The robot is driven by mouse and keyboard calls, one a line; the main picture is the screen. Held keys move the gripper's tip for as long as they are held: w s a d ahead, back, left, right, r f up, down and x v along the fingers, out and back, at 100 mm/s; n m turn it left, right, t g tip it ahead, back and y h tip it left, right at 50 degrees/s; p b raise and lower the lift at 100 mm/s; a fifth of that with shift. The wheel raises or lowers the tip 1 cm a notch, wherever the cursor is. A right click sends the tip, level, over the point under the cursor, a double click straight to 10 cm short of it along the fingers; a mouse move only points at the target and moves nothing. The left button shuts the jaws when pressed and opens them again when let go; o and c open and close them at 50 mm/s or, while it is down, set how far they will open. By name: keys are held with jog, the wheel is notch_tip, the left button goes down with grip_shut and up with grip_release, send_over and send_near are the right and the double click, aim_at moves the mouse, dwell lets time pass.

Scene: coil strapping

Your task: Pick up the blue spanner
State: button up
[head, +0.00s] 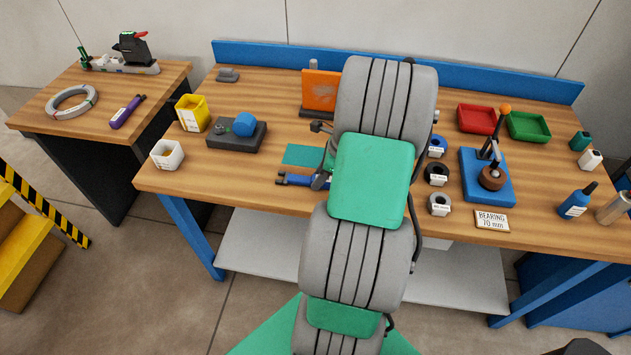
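The blue spanner (299,180) lies near the front edge of the wooden workbench, left of my arm. Its dark jaw end points left, and its right end runs behind my arm. A small grey part of my gripper (322,179) shows at the spanner's right part, beside the green arm cover. The rest of my gripper is hidden behind my arm. I cannot tell whether its fingers are open or closed, or whether they touch the spanner.
A green mat (302,154) lies just behind the spanner. A grey device with a blue knob (243,124) and a white cup (167,154) stand to the left. Right of my arm are labelled rings (437,174) and a blue press (487,190). Bare wood lies left of the spanner.

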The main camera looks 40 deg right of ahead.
grip_shut()
dwell(0.9)
